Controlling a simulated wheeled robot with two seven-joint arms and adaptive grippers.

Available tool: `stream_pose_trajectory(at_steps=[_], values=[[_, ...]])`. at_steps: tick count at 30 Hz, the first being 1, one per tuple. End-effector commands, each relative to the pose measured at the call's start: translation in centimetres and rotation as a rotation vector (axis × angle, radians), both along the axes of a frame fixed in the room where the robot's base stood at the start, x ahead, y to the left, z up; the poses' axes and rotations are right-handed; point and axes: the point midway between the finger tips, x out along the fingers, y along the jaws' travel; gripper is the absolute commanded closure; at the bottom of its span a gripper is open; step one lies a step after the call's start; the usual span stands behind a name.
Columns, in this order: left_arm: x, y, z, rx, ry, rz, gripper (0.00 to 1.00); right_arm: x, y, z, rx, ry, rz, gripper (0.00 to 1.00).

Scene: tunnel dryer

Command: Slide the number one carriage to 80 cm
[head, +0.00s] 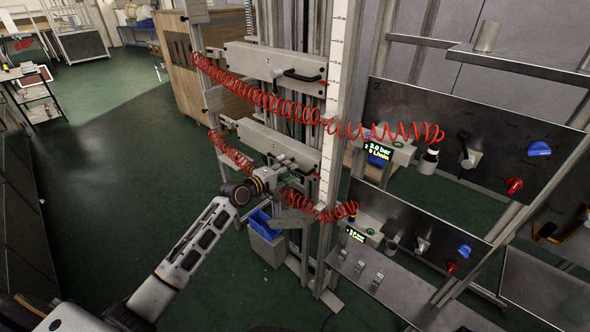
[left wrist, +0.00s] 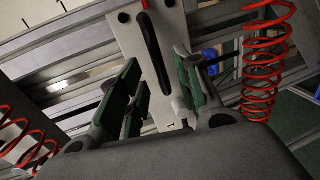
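The number one carriage (head: 262,137) is the lower pale block on the vertical rail in the head view. In the left wrist view its plate (left wrist: 178,45) shows a "1" and a long black handle (left wrist: 150,50). The white scale strip (head: 337,75) stands upright right of the carriages; its figures are too small to read surely. My left gripper (head: 285,165) is in front of the lower carriage. In the left wrist view, the gripper's green-padded fingers (left wrist: 158,90) are apart, with the handle's lower end between them in the picture; contact cannot be told. My right gripper is out of view.
The number two carriage (head: 275,72) sits above. Red coiled hoses (head: 260,95) run from the carriages to the control panels (head: 470,140) at right, the lower one passing close to my gripper. A blue bin (head: 265,226) stands below.

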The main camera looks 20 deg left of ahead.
Motion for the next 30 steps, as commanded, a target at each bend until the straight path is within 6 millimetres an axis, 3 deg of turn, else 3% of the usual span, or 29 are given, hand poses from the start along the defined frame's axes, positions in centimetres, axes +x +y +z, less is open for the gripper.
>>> stream_pose_trajectory(at_steps=[15,28,30], values=[[3.4,-1.5,-0.8,0.000,0.000,0.000,0.66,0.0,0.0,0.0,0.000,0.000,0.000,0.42],[3.8,-1.7,-0.9,0.000,0.000,-0.001,0.66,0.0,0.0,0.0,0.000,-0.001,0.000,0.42],[3.8,-1.7,-0.9,0.000,0.000,-0.001,0.74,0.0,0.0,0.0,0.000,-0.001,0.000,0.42]])
